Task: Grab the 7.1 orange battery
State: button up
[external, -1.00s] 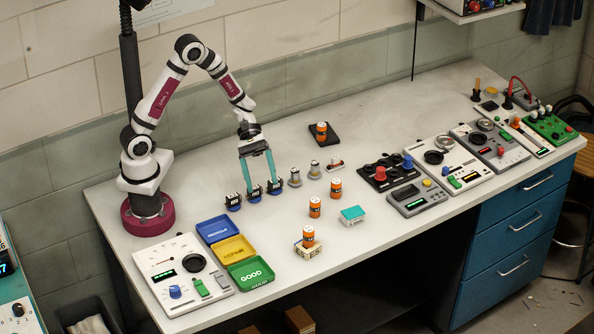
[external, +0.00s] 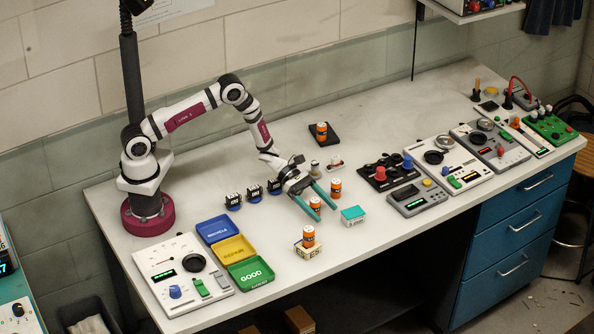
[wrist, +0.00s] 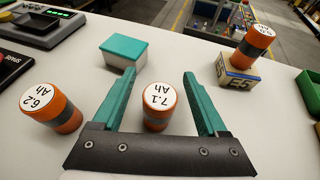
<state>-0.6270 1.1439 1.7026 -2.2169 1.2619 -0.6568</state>
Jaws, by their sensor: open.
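The 7.1 orange battery (wrist: 158,103) stands upright on the bench with its white "7.1 Ah" top showing in the wrist view. My gripper (wrist: 159,75) is open, with one teal finger on each side of this battery. The fingers reach past it, and small gaps show between it and each finger. In the external view the battery (external: 315,204) shows between the fingers of my gripper (external: 326,212), which is low over the bench.
A 6.2 orange battery (wrist: 52,108) stands just outside the left finger. A teal-topped box (wrist: 123,52) is beyond the fingertips. Another orange battery (wrist: 253,45) stands on a small block (wrist: 237,72). Blue, yellow and green trays (external: 250,273) lie toward the left.

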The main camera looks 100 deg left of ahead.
jog(key=shift+w+d+f, duration=0.15)
jog(key=shift+w, duration=0.1)
grip_shut()
dwell(0.3)
